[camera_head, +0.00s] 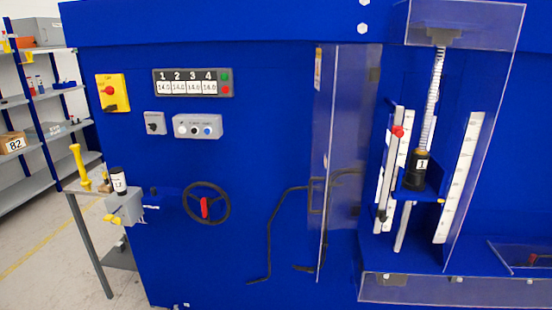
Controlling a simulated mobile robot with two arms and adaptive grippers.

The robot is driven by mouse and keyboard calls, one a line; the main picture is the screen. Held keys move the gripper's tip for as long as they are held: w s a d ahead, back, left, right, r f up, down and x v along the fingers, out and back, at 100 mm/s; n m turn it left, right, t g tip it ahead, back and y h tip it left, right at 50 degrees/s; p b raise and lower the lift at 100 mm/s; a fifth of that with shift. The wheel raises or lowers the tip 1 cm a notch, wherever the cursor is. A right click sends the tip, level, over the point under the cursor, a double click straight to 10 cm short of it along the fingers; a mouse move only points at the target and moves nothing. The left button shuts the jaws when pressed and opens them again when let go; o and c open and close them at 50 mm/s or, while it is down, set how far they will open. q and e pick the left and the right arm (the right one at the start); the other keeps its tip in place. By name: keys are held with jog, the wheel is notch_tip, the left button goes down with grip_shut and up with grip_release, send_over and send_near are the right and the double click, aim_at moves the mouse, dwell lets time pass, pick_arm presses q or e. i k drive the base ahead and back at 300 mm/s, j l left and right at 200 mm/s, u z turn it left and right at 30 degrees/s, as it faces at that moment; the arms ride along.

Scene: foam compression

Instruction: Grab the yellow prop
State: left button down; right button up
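A yellow prop (79,165), a slim bar with a wider top, stands slightly tilted at the left, over the small grey side shelf (84,186) beside the blue machine. Its lower end is near some small brass-coloured parts (104,183), and I cannot tell exactly what it rests on. Neither of my grippers shows in the head view, so nothing is seen touching the prop.
The blue machine (260,150) fills most of the view, with a handwheel (206,203) and an open clear door (326,170). A grey block (123,208) with a black cylinder (118,181) sits right of the prop. Shelving (30,100) stands behind; floor shows at lower left.

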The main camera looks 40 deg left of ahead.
aim_at(85, 181)
jog(key=u, duration=2.6)
